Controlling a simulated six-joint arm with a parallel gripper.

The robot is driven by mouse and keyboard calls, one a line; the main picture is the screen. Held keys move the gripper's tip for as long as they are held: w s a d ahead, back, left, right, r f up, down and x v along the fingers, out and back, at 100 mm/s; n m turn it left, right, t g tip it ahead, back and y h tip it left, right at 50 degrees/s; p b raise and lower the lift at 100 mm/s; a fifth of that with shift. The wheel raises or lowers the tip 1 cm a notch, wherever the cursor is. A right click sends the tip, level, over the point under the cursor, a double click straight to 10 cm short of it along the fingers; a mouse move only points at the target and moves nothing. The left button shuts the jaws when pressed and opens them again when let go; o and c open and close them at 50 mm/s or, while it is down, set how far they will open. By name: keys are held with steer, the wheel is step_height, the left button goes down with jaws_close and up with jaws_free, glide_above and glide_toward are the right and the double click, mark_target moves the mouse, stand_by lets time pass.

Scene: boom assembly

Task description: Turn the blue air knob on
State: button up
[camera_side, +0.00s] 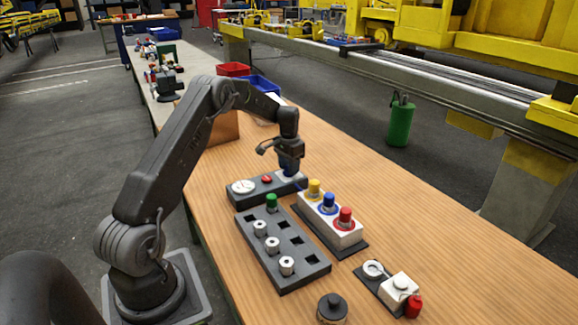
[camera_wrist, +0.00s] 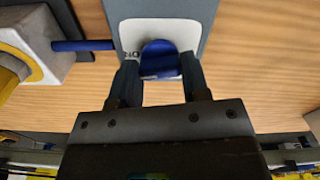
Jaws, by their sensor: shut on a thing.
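The blue air knob (camera_wrist: 159,57) sits on a white label plate (camera_wrist: 130,33) in the wrist view, with the letters "NO" partly showing beside it. My gripper (camera_wrist: 158,68) has one finger on each side of the knob and is shut on it. In the side view my gripper (camera_side: 289,165) points down at the far right end of a dark grey panel (camera_side: 250,196). That panel also carries a white round gauge (camera_side: 242,186) and a red button (camera_side: 267,179). The knob is mostly hidden by my gripper in the side view. Its exact turn angle is hard to tell.
A white block with yellow, blue and red capped fittings (camera_side: 329,212) stands close to my gripper. A dark tray (camera_side: 282,249) holds several silver parts and a green one. A small valve unit (camera_side: 396,286) and a black knob (camera_side: 332,307) lie nearer. The table's right side is clear.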

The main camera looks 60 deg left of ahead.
steer(key=shift+m, duration=1.1)
steer(key=o, duration=0.9)
steer(key=shift+r, duration=0.1)
step_height(320, 180, up, 14)
steer(key=shift+f, duration=0.15)
